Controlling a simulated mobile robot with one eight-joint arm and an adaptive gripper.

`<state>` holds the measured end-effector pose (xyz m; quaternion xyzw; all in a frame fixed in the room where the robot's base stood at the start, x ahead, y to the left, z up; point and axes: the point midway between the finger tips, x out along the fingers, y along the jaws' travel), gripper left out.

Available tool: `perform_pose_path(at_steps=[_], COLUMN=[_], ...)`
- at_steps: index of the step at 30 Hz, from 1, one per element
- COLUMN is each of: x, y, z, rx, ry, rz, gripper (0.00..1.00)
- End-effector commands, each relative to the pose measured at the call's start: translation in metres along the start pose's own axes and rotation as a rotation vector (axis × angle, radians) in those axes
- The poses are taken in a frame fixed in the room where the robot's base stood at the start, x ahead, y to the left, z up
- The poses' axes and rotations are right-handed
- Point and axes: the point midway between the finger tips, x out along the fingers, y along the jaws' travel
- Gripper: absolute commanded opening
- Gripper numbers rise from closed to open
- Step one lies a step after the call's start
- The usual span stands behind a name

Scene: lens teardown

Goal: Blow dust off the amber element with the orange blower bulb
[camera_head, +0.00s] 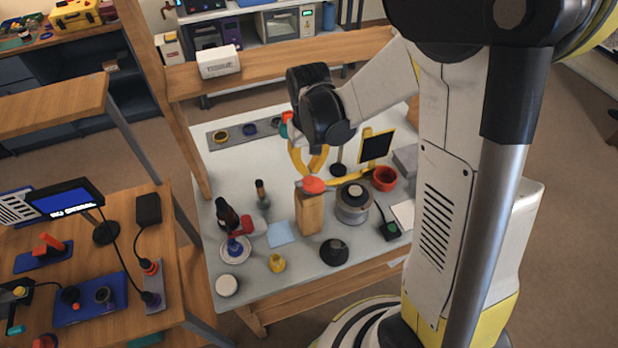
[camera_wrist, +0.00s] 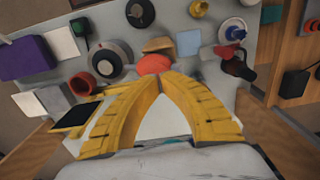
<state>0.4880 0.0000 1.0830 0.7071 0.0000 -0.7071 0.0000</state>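The orange blower bulb (camera_head: 314,185) shows as a rounded orange-red dome at the top of an upright wooden block (camera_head: 310,213). It also shows in the wrist view (camera_wrist: 154,64), just beyond my fingertips. My gripper (camera_head: 311,171) has yellow curved fingers pointing down over the bulb. Their tips come together in the wrist view (camera_wrist: 164,77), with nothing seen between them. I cannot tell whether they touch the bulb. A yellow-rimmed round element (camera_head: 221,135) sits in the grey strip tray (camera_head: 234,141) at the back left; I cannot tell surely whether it is the amber element.
A grey cylinder device (camera_head: 352,205) and red cup (camera_head: 383,179) stand right of the block. A black panel (camera_head: 376,146) is behind. A small yellow item (camera_head: 277,263), black cone (camera_head: 334,251) and white disc (camera_head: 226,285) stand near the front. A blue cloth (camera_head: 281,233) lies left.

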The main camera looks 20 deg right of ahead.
Motion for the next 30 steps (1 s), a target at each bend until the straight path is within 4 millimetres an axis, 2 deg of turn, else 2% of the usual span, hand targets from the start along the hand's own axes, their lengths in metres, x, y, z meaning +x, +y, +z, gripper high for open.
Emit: perform_pose_path(at_steps=[17,30], x=[0.001,0.018], y=[0.0,0.0], z=[0.0,0.0], rx=[0.0,0.0], ry=[0.0,0.0], rz=[0.0,0.0], gripper=[0.0,0.0])
